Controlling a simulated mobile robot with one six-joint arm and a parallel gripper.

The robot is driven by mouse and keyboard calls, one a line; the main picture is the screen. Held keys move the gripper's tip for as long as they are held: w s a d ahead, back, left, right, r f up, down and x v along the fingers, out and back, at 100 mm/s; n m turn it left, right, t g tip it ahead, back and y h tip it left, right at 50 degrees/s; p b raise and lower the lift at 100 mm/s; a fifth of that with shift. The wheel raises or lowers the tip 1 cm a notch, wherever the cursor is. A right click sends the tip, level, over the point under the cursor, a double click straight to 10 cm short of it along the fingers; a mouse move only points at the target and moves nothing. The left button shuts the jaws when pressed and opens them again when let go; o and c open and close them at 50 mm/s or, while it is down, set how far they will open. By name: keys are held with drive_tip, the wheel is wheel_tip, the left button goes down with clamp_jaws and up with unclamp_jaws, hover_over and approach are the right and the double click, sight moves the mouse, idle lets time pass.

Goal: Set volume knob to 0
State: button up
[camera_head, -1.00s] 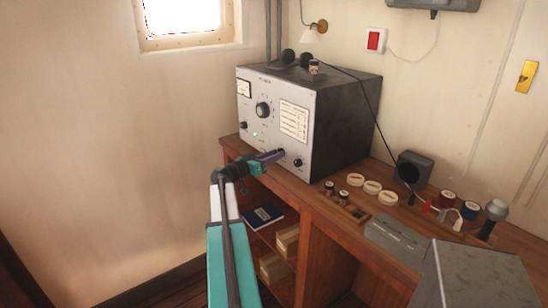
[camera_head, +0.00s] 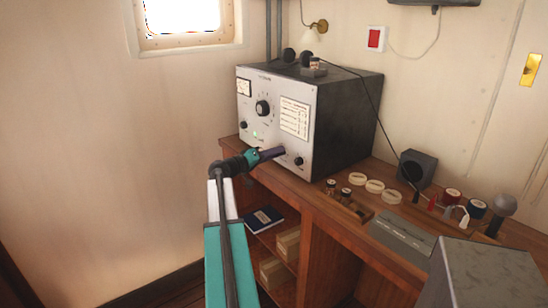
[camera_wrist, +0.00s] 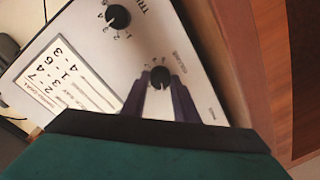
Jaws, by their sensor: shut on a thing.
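The grey radio set (camera_head: 283,88) stands on the wooden desk with its light front panel facing me. My gripper (camera_head: 284,151) reaches the lower middle of that panel and hides the knob there. In the wrist view my gripper (camera_wrist: 160,84) has its two purple fingers on either side of a small black knob (camera_wrist: 160,75), which I take as the volume knob, shut on it.
A printed card (camera_wrist: 58,88) is on the panel beside the knobs. A larger knob (camera_head: 262,108) sits higher up. The desk (camera_head: 318,198) holds spools, white rings and a grey box (camera_head: 400,238) to the right.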

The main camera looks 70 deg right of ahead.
drive_tip(key=n, duration=0.6)
drive_tip(key=shift+w+d+r+p, duration=0.15)
drive_tip(key=shift+w+r+p, duration=0.1)
drive_tip(key=shift+p, duration=0.1)
drive_tip(key=n+p, duration=0.1)
drive_tip(key=n, duration=0.2)
drive_tip(key=shift+n+g+y, duration=0.3)
drive_tip(key=shift+g, duration=0.1)
drive_tip(key=shift+n+p, duration=0.95)
drive_tip(key=shift+n, duration=0.55)
drive_tip(key=o, duration=1.1)
drive_tip(key=shift+d+f, duration=0.1)
drive_tip(key=shift+f, duration=0.05)
drive_tip(key=shift+a+f, duration=0.1)
drive_tip(key=shift+a, duration=0.1)
